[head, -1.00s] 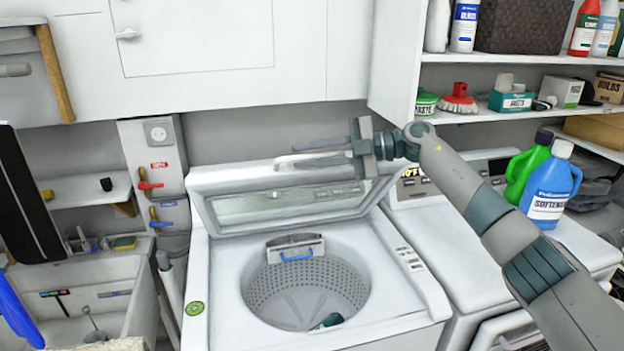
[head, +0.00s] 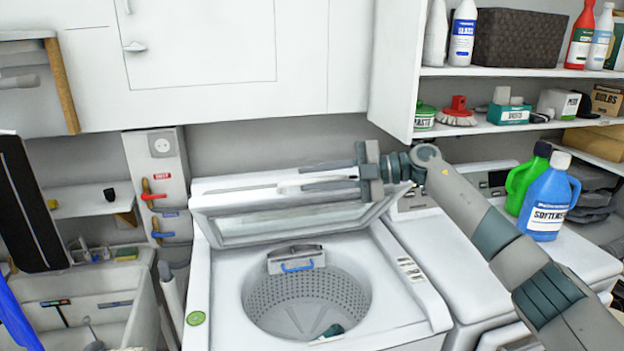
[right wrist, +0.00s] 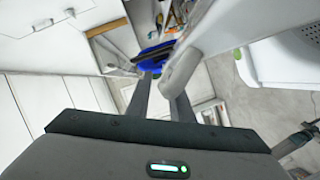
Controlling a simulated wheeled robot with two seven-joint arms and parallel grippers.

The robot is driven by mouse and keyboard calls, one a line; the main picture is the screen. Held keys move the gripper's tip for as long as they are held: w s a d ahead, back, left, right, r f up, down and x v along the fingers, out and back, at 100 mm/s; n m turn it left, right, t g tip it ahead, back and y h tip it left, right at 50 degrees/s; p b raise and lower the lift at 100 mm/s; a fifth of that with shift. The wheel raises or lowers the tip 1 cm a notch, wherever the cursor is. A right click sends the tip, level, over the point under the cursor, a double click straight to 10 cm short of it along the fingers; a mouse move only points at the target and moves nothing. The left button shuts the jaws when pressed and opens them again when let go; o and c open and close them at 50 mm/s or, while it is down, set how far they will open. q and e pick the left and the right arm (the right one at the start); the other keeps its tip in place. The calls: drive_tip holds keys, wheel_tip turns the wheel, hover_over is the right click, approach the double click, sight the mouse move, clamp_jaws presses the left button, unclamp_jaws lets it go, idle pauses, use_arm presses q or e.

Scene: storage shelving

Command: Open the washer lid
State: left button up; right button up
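The white top-loading washer (head: 203,300) stands in the middle of the head view. Its lid (head: 265,238), with a glass panel, is raised and leans back on its rear hinge. The drum (head: 300,290) is uncovered, with something dark and white at its bottom front. My right gripper (head: 292,178) is at the lid's upper edge, fingers pointing left, with a gap between them. It also shows in the right wrist view (right wrist: 162,88), open, with a white edge close by the right finger. I cannot tell whether it touches the lid. My left gripper is not in view.
A second white machine (head: 435,240) stands to the right, with a blue softener bottle (head: 546,205) and a green bottle (head: 522,182) on top. White cabinets (head: 200,90) hang above. A sink (head: 140,300) is at the left. Loaded shelves (head: 545,70) fill the upper right.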

drive_tip(key=w+d+r+p, duration=0.1)
drive_tip(key=d+r+p, duration=0.1)
drive_tip(key=d, duration=0.7)
drive_tip(key=w+d+r+p, duration=0.1)
drive_tip(key=d+r, duration=0.3)
drive_tip(key=d, duration=0.5)
drive_tip(key=shift+r+p, duration=0.3)
drive_tip(key=shift+p, duration=0.05)
idle(1.4)
drive_tip(key=shift+d, duration=0.1)
drive_tip(key=shift+w, duration=0.1)
idle(0.5)
